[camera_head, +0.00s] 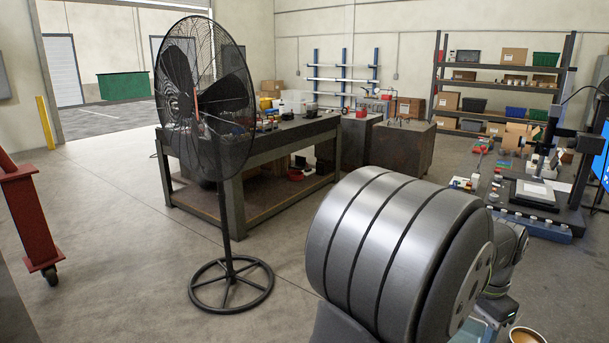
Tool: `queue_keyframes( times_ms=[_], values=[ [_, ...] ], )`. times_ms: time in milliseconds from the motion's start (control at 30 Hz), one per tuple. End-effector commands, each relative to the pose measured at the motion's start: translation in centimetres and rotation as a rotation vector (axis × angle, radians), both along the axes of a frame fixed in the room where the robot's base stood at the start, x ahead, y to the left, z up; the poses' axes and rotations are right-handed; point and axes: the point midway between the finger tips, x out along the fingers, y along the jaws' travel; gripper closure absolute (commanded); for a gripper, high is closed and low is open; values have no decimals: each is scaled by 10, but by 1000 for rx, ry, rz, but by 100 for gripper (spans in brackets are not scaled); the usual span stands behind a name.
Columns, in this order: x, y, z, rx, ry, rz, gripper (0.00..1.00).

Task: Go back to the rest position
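My gripper does not show in this view, so its fingers and anything in them cannot be seen. A large dark grey ribbed cylinder, which looks like part of my own arm, fills the lower middle and right. It hides the floor and whatever lies behind it. Smaller dark arm-like parts show just right of it.
A black pedestal fan (228,262) stands left of centre, before a cluttered workbench (280,148). Dark metal blocks (405,143) stand beyond. A bench with equipment (560,213) is at right, shelving (500,65) behind. A red wheeled frame (30,215) is at left. Open floor lies between.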

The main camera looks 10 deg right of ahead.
Motion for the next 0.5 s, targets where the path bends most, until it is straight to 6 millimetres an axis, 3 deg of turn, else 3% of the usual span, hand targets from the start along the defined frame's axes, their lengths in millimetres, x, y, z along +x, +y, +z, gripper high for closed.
queue_keyframes(
  times_ms=[400,500],
  values=[
    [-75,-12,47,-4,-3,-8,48],
    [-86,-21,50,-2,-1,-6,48]
  ],
)
